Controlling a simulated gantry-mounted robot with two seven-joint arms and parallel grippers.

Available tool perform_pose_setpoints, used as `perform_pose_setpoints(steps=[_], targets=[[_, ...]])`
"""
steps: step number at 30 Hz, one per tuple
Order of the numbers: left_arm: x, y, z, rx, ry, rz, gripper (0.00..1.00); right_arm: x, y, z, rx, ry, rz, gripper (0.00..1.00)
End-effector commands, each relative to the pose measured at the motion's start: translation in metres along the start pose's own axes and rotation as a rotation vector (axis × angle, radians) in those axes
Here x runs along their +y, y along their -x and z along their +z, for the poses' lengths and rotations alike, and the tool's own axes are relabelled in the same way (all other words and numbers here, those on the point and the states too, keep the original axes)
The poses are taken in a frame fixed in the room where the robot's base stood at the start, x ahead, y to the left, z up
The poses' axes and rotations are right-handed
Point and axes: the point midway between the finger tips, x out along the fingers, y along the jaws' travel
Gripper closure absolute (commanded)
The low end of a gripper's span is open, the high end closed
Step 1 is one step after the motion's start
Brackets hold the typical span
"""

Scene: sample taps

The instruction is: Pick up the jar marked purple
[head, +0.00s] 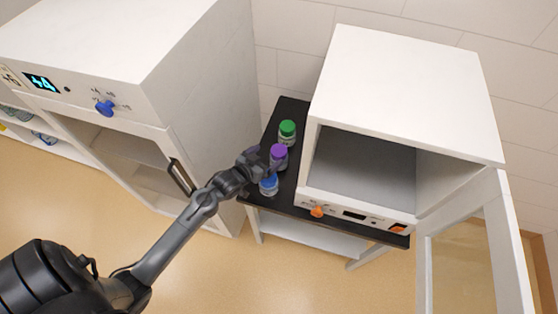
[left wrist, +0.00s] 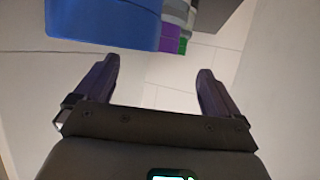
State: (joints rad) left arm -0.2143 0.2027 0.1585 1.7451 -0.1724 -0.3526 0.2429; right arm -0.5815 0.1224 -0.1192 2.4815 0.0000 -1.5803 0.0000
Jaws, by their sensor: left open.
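The jar with the purple lid (head: 279,151) stands upright on a black tabletop (head: 254,196), between the green-lidded jar (head: 287,129) and the blue-lidded jar (head: 269,184). My left gripper (head: 264,164) is beside the purple and blue jars, on their left. In the left wrist view the left gripper (left wrist: 157,68) is open, with nothing between its fingers. The blue lid (left wrist: 100,24) looms large there, and part of the purple lid (left wrist: 172,40) shows beyond it. Whether the gripper touches a jar cannot be told. My right gripper is not in view.
A white oven-like box (head: 400,85) with its door (head: 465,250) swung open stands right of the jars. A tall white cabinet (head: 205,105) with a blue knob (head: 105,107) stands to the left. The jars sit in the narrow strip between them.

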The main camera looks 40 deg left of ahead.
Motion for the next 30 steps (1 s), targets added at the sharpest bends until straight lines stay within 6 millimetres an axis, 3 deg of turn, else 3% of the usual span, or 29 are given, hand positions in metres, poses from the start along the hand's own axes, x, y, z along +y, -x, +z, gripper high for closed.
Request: perform_pose_setpoints(steps=[15,24,30], targets=[[0.006,-0.050,0.003,0.000,0.001,0.001,0.03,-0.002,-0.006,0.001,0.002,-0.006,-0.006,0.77],[0.007,-0.053,0.003,0.000,0.000,0.001,0.03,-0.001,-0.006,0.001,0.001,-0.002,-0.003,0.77],[0.007,-0.053,0.003,0.000,0.000,0.001,0.32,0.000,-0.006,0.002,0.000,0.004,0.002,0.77]])
